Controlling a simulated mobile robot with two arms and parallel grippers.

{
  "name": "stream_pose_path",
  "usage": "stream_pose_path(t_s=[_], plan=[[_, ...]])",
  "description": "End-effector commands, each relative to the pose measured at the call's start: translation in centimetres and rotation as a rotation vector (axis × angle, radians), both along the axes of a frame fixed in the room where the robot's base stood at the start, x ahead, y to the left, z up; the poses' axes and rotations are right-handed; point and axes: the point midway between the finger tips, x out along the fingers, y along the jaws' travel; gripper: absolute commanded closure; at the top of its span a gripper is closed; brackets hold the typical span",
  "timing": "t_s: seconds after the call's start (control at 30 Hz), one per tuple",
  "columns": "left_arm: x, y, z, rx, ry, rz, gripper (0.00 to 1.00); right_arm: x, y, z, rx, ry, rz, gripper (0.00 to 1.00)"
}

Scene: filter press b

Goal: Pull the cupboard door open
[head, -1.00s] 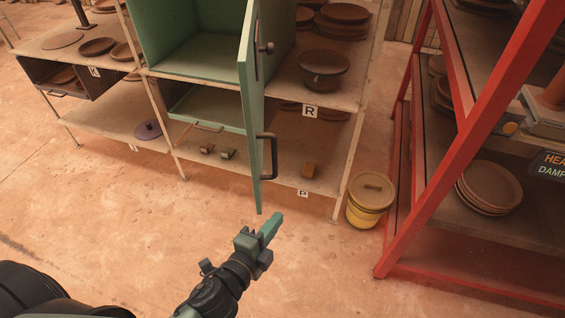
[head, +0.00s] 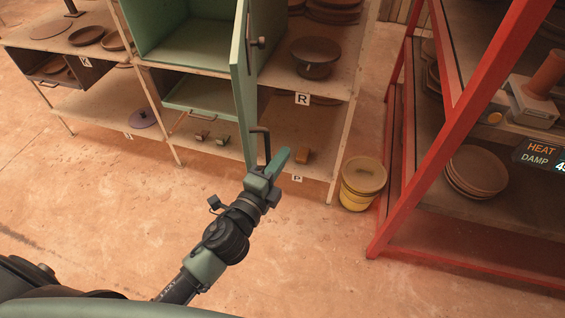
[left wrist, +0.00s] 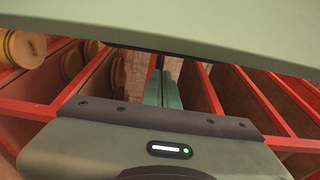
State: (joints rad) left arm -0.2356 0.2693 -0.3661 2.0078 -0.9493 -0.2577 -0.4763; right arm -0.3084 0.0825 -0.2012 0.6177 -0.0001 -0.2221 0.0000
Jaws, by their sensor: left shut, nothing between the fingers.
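The green cupboard door (head: 242,88) stands swung out from the green cupboard (head: 187,33) and shows nearly edge-on in the head view; the inside is visible to its left. A dark bar handle (head: 266,142) is on the right face of the door near its lower end, its lower part hidden by my gripper. My left gripper (head: 282,157) is shut and empty, its fingers pointing up just right of the handle. I cannot tell whether it touches. In the left wrist view the shut fingers (left wrist: 171,90) show below a broad green surface. My right gripper is not in view.
A yellow bucket with a lid (head: 362,181) stands on the floor right of the shelf. A red rack (head: 395,190) with plates rises at the right. Bowls and small blocks sit on the shelves. The floor in front is clear.

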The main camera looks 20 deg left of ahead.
Motion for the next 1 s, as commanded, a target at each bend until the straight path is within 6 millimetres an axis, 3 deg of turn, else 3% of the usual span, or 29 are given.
stream_pose_path(t_s=[0.2, 0.67, 0.77, 1.0], plan=[[-0.3, 1.8, 0.1, 0.0, -0.001, -0.001, 1.0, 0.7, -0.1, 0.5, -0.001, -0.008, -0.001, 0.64], [-0.5, 2.7, -0.2, 0.001, 0.0, -0.008, 1.0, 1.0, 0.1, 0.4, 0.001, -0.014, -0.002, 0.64], [-1.2, 4.5, -0.6, 0.007, 0.003, -0.034, 1.0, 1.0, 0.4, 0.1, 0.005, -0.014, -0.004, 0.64], [-3.2, 10.9, -1.0, 0.01, 0.004, -0.154, 1.0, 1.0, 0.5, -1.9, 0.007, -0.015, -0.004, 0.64]])
